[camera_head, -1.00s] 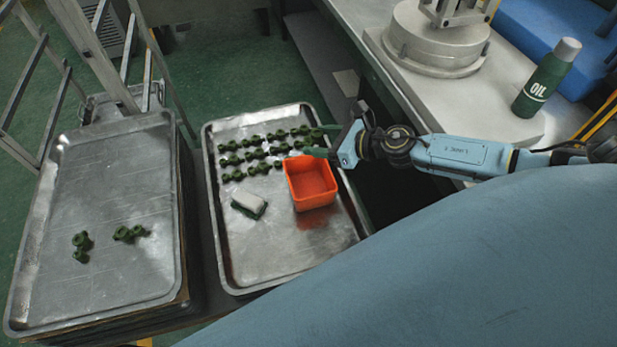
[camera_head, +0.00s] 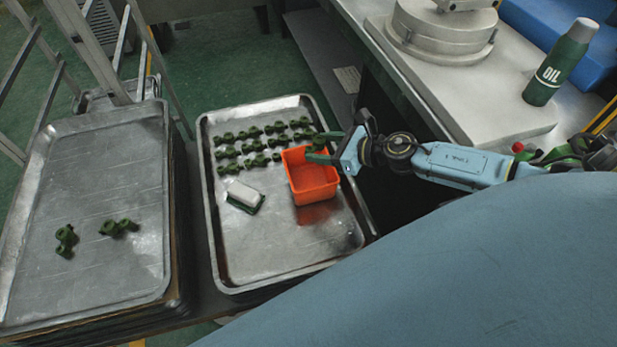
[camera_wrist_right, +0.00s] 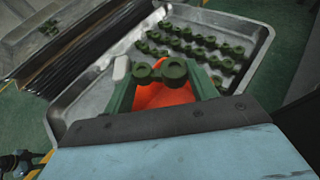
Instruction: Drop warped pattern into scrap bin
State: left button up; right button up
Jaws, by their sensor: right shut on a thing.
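My right gripper (camera_head: 322,150) is at the far right rim of the orange scrap bin (camera_head: 314,185), partly over its opening. Its green fingers are shut on a dark green wax pattern (camera_wrist_right: 160,73), which shows between the fingertips in the right wrist view. In that view the orange bin (camera_wrist_right: 160,97) lies below and behind the held pattern, mostly covered by the gripper. In the head view the bin's visible inside looks empty. I cannot tell any warp in the held pattern. My left gripper is not in view.
The bin stands on a metal tray (camera_head: 265,272) with rows of green patterns (camera_head: 250,147) behind it and a white-and-green block (camera_head: 244,195) to its left. Another tray (camera_head: 100,270) at left holds two patterns. An oil bottle (camera_head: 560,65) stands on the bench (camera_head: 480,110).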

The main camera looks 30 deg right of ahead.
jog(key=o, duration=1)
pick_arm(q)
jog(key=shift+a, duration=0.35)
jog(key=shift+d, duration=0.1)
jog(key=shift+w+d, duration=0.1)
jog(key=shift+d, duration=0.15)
pick_arm(e)
jog(key=v, duration=1.3)
jog(key=shift+s+r, duration=0.15)
jog(key=shift+r, duration=0.05)
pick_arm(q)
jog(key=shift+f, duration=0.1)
